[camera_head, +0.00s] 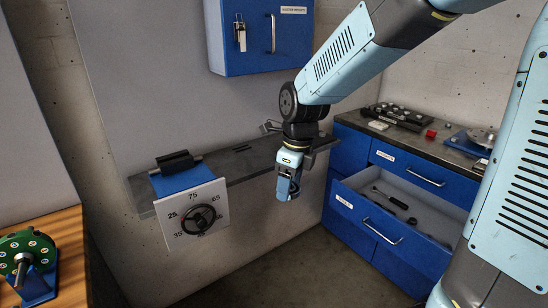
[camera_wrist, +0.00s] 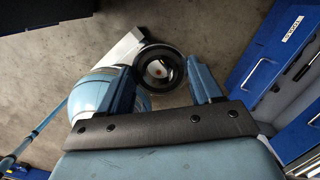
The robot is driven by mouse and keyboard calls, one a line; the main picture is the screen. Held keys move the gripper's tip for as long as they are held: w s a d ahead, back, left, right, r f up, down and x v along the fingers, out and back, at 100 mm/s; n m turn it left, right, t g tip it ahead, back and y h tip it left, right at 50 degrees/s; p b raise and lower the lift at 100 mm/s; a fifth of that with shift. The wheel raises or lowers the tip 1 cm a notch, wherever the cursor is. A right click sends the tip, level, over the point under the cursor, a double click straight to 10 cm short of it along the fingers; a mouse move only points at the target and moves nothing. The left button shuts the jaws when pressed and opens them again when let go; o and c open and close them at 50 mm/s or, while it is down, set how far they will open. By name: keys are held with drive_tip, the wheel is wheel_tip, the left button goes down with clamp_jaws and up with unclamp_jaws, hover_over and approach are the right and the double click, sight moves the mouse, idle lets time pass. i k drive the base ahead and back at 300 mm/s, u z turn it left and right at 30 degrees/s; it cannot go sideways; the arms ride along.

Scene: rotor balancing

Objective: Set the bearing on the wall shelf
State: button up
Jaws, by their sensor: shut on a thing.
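The bearing is a dark ring with a bright centre (camera_wrist: 160,69), seen between my fingertips in the wrist view. My gripper (camera_head: 288,188) is shut on it; the two blue fingers also show in the wrist view (camera_wrist: 163,82). In the head view the bearing is small and mostly hidden by the fingers. The wall shelf (camera_head: 248,163) is a long grey ledge along the wall. My gripper hangs in front of the shelf's right part, with its tips lower in the picture than the shelf edge and apparently clear of it.
A dial panel (camera_head: 190,214) and a blue block with a black top (camera_head: 176,173) are at the shelf's left end. A blue wall cabinet (camera_head: 258,38) hangs above. An open drawer (camera_head: 400,207) juts from the blue bench at right. The shelf's middle looks mostly clear.

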sight(268, 155)
drive_tip(key=u, duration=0.05)
drive_tip(key=i, duration=1)
drive_tip(key=z, duration=0.2)
drive_tip(key=k, duration=0.9)
drive_tip(key=u, duration=0.2)
drive_tip(key=i, duration=0.9)
drive_tip(key=z, duration=0.05)
